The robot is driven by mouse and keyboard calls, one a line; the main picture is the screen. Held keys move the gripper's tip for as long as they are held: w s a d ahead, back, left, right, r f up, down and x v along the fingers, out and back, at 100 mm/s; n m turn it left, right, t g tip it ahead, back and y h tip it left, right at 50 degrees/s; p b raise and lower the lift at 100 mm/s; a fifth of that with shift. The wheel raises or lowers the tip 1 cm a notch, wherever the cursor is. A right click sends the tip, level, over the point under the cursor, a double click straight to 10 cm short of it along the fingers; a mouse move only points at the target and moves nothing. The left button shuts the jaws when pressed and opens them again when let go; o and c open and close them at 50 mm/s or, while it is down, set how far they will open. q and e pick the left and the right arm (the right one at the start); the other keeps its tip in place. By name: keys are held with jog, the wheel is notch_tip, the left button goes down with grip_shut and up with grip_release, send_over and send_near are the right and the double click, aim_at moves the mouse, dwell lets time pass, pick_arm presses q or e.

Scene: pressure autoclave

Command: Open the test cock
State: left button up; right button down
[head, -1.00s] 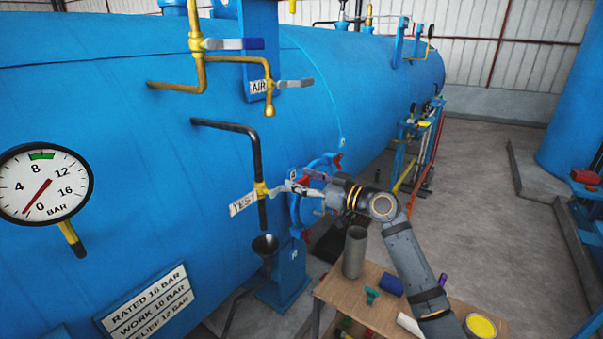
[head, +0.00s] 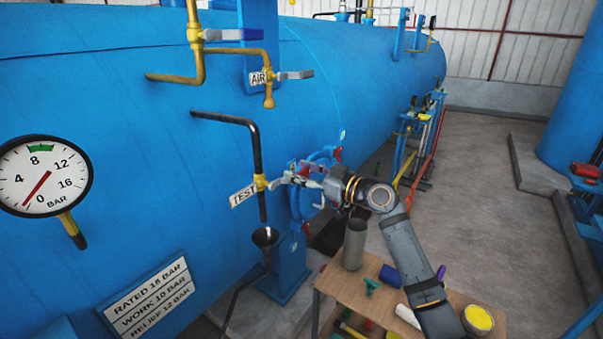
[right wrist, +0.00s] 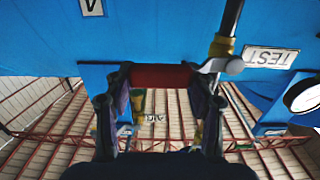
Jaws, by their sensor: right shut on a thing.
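The test cock (head: 260,183) is a yellow valve on a black pipe (head: 257,150), beside a white TEST tag (head: 243,195). Its lever (head: 277,181) sticks out to the right, across the upright pipe. My right gripper (head: 306,174) is at the lever's outer end and partly hides it. In the right wrist view the cock (right wrist: 222,46) is at upper right, and a red grip (right wrist: 160,76) spans between the fingers of my right gripper (right wrist: 157,98). The gripper is shut on this lever grip. My left gripper is not in view.
A black funnel (head: 265,236) stands below the pipe's mouth. The AIR valve (head: 270,82) is above. A pressure gauge (head: 43,177) reads near 0. A wooden table (head: 385,318) with a grey cylinder (head: 355,245) and small items stands below my arm. Open floor lies to the right.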

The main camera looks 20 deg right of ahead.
aim_at(299, 172)
jog(key=r+n+b, duration=0.1)
jog(key=b, duration=0.1)
jog(key=r+n+b, duration=0.1)
jog(key=n+b, duration=0.1)
jog(key=a+n+b, duration=0.1)
jog(key=b, duration=0.2)
jog(key=shift+s+r+n, duration=0.35)
jog(key=shift+r+n, duration=0.05)
jog(key=shift+s+a+r+n+b, duration=0.15)
jog(key=shift+r+n+b, duration=0.2)
jog(key=shift+n+b, duration=0.1)
jog(key=shift+s+a+r+n+b, duration=0.1)
jog(key=shift+r+n+b, duration=0.25)
jog(key=shift+n, duration=0.1)
jog(key=s+a+r+n+b, duration=0.3)
jog(key=s+a+n+b, duration=0.1)
jog(key=n, duration=0.7)
jog(key=shift+s+a+b, duration=0.3)
jog(key=shift+a+b, duration=0.15)
jog(key=shift+a, duration=0.5)
jog(key=shift+r+n, duration=0.1)
jog(key=shift+n, duration=0.2)
jog(key=c, duration=0.9)
grip_release()
jog(key=shift+o, duration=0.9)
jog(key=shift+a, duration=0.1)
